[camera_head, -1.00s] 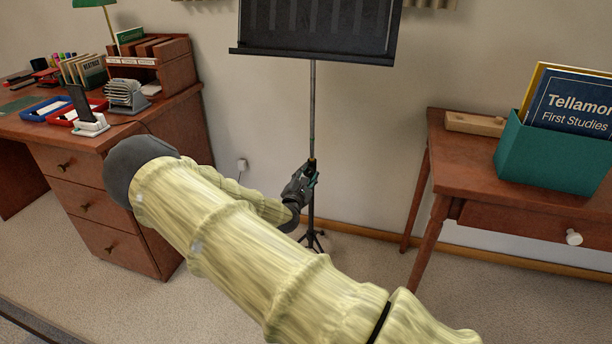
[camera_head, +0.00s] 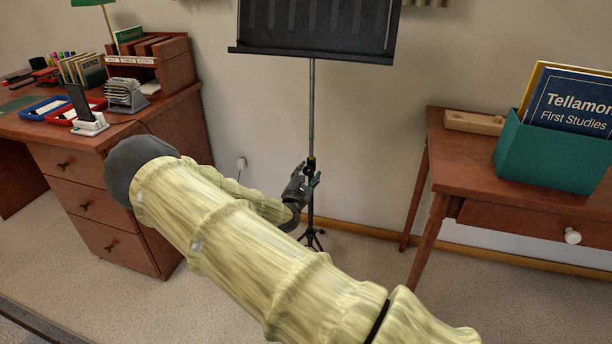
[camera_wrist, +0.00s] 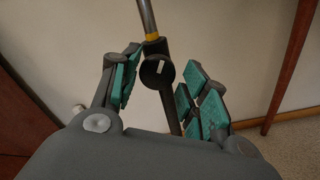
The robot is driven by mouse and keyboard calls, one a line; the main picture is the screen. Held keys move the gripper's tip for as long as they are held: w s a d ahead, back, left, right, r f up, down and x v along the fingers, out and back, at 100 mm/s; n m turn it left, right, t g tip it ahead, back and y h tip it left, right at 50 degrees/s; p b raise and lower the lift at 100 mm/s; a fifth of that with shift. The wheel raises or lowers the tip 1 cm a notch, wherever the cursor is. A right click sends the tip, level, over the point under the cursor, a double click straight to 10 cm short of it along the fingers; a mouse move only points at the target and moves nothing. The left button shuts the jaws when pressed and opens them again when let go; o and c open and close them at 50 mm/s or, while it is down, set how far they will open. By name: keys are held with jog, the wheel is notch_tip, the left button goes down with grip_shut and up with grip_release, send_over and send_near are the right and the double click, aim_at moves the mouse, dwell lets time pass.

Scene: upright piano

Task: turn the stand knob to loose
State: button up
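The black music stand (camera_head: 312,110) stands upright between the desk and the side table, its desk plate at the top. Its stand knob (camera_wrist: 157,72) shows in the wrist view as a dark round piece with a pale mark, just below a yellow band on the pole. My gripper (camera_head: 308,178) is at the pole at knob height. In the wrist view my gripper (camera_wrist: 155,88) is open, with a teal-padded finger on either side of the knob. Gaps show between the pads and the knob.
A wooden desk (camera_head: 85,155) with drawers and trays stands at the left. A wooden side table (camera_head: 470,165) at the right holds a green box (camera_head: 545,155) of books. The stand's tripod legs (camera_head: 312,238) rest on the carpet.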

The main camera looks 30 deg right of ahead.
jog(key=shift+w, duration=0.1)
jog(key=shift+a, duration=0.1)
jog(key=shift+s+a, duration=0.35)
jog(key=shift+a, duration=0.1)
jog(key=v, duration=1.1)
jog(key=shift+d, duration=0.15)
